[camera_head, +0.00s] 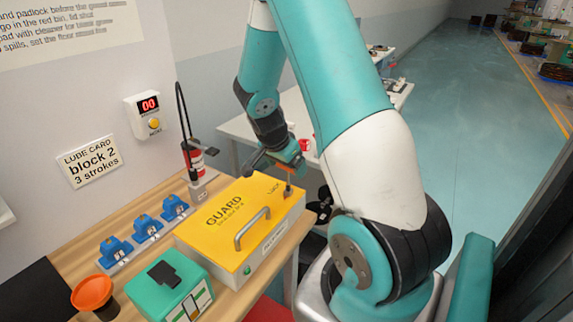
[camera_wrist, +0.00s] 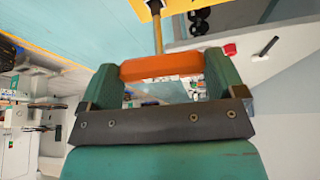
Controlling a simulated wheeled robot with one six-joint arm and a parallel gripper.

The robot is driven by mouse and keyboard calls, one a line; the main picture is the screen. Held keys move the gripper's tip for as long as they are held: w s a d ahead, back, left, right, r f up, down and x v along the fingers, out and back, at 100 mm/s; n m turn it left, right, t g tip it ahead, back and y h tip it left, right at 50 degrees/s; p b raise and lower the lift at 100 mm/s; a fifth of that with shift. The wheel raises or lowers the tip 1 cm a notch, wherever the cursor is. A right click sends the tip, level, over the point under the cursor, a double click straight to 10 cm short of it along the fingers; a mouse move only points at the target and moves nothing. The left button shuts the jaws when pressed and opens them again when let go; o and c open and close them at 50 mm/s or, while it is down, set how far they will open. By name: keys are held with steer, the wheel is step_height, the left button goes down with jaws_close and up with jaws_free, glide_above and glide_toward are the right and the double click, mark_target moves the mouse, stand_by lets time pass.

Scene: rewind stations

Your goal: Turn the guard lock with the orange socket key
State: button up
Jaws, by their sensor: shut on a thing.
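The orange socket key (camera_wrist: 162,67) lies crosswise between the green fingers of my gripper (camera_wrist: 160,80), which is shut on its handle. Its brass shaft runs from the handle to the yellow guard (camera_wrist: 141,7) at the top edge of the wrist view. The shaft's tip meets a dark fitting there; I cannot tell how deeply it is seated. In the head view, my gripper (camera_head: 287,158) is above the far right corner of the yellow guard (camera_head: 215,235), beside the printed word LOCK. The shaft stands near upright on the guard there.
Several blue blocks (camera_head: 147,227) stand in a row on the wooden bench, left of the guard. A green box (camera_head: 170,290) and an orange funnel-like cup (camera_head: 92,292) are in front. A red canister (camera_head: 194,160) and a thin black post stand behind the guard.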

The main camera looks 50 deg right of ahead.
steer(key=shift+r, duration=0.2)
steer(key=shift+r+p, duration=2.2)
steer(key=shift+r, duration=0.65)
steer(key=shift+r+p, duration=0.15)
steer(key=shift+p, duration=0.6)
steer(key=shift+p, duration=0.3)
steer(key=shift+f+n, duration=0.2)
steer(key=shift+n, duration=0.1)
steer(key=shift+s+f+n+t, duration=0.15)
steer(key=shift+n+t, duration=0.35)
steer(key=shift+n, duration=0.5)
step_height(320, 180, down, 3)
steer(key=b, duration=0.3)
steer(key=shift+f+b, duration=0.55)
steer(key=shift+b, duration=0.15)
